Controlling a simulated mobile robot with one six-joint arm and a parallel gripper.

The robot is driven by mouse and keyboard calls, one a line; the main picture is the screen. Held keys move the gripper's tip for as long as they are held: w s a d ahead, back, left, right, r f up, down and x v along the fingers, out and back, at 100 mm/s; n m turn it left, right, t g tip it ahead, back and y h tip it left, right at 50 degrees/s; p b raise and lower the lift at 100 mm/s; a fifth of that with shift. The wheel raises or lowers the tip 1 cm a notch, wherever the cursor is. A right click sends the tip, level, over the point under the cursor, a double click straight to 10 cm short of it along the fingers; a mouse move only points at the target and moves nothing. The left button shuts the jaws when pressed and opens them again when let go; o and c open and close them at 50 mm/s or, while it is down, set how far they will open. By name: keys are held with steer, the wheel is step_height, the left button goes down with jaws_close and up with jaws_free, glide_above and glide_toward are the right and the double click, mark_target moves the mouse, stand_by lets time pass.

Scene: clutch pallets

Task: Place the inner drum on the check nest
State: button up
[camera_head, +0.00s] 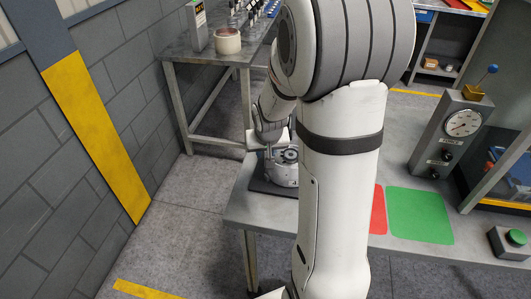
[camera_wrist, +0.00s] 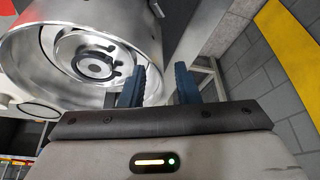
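A round metal drum assembly (camera_head: 285,176) stands on a dark mat (camera_head: 258,184) at the left end of the near table. In the wrist view, a wide silver drum (camera_wrist: 145,45) fills the upper left, with a smaller ringed hub (camera_wrist: 97,67) inside it. I cannot tell which part is the inner drum. My gripper (camera_wrist: 160,84) shows two blue fingers apart, with the drum's outer edge showing behind the gap. Contact is unclear. In the head view, my gripper is above and beside the drum, its fingertips hidden. I cannot identify the check nest for certain.
A green pad (camera_head: 420,215) and a partly hidden red pad (camera_head: 378,210) lie on the table. A dial gauge unit (camera_head: 450,135) and a green button box (camera_head: 512,242) stand at right. A back bench (camera_head: 180,48) holds a pale ring (camera_head: 228,41). My arm blocks the middle.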

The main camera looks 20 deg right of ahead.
steer(key=v, duration=1.1)
steer(key=s+a+r+n, duration=0.1)
steer(key=s+a, duration=0.1)
steer(key=s, duration=0.3)
steer(key=s+a+n, duration=0.1)
steer(key=s+a, duration=0.2)
steer(key=s, duration=0.3)
steer(key=s+a+r+g+y, duration=0.1)
steer(key=s+a, duration=0.1)
steer(key=s, duration=0.4)
steer(key=shift+a+r+n, duration=0.3)
steer(key=shift+n, duration=0.1)
steer(key=shift+c, duration=0.2)
